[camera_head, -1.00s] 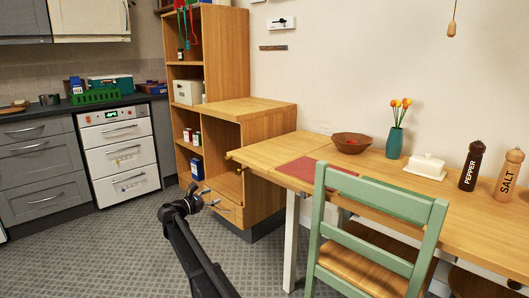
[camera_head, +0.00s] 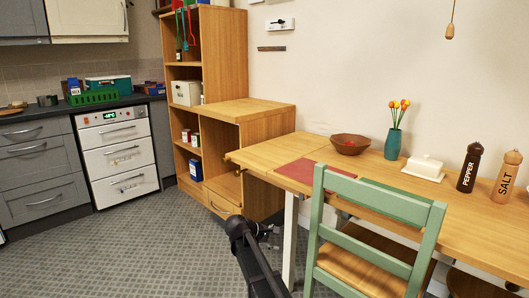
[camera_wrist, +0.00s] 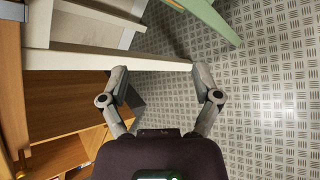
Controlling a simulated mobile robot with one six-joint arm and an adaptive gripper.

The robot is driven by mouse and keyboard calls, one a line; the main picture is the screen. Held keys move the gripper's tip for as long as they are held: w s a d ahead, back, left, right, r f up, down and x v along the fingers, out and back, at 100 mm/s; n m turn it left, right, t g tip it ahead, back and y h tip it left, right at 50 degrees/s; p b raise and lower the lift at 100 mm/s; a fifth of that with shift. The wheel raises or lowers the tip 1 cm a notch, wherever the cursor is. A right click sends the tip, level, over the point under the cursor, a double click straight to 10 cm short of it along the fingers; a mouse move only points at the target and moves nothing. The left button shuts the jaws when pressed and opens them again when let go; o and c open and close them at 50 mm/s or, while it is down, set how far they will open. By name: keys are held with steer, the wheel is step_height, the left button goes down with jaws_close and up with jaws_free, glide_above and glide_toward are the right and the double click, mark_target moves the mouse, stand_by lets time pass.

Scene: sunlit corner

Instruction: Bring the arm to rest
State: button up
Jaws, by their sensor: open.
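My gripper (camera_wrist: 160,78) is open and empty in the wrist view, its two fingers spread apart above the patterned floor. In the head view my gripper (camera_head: 272,232) is low in front of the wooden cabinet (camera_head: 265,150), close to the white table leg (camera_head: 291,240) and left of the green chair (camera_head: 372,225). In the wrist view the white leg (camera_wrist: 105,61) runs across just beyond the fingertips. I cannot tell the exact gap between them. The fingertips are partly hidden in the head view.
The wooden table (camera_head: 400,190) holds a red mat (camera_head: 303,172), a bowl (camera_head: 350,144), a vase with flowers (camera_head: 393,144), a white butter dish (camera_head: 424,168), and pepper (camera_head: 469,168) and salt (camera_head: 507,178) mills. Open floor (camera_head: 140,240) lies to the left.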

steer(key=s+d+f+m+g+y+p, duration=0.1)
steer(key=s+d+f+m+g+y, duration=0.25)
steer(key=s, duration=0.55)
steer(key=s+d+m+y, duration=0.3)
steer(key=s+d+m, duration=0.25)
steer(key=s, duration=0.45)
steer(key=s+d+f+m+g+y+p, duration=0.1)
steer(key=s+d+f+m+g+y, duration=0.25)
steer(key=s, duration=0.55)
step_height(320, 180, up, 38)
steer(key=m+t+p, duration=0.1)
steer(key=p, duration=3.6)
steer(key=shift+d+r+t, duration=0.2)
steer(key=shift+d+t, duration=0.1)
steer(key=shift+t, duration=0.1)
steer(key=shift+s, duration=0.1)
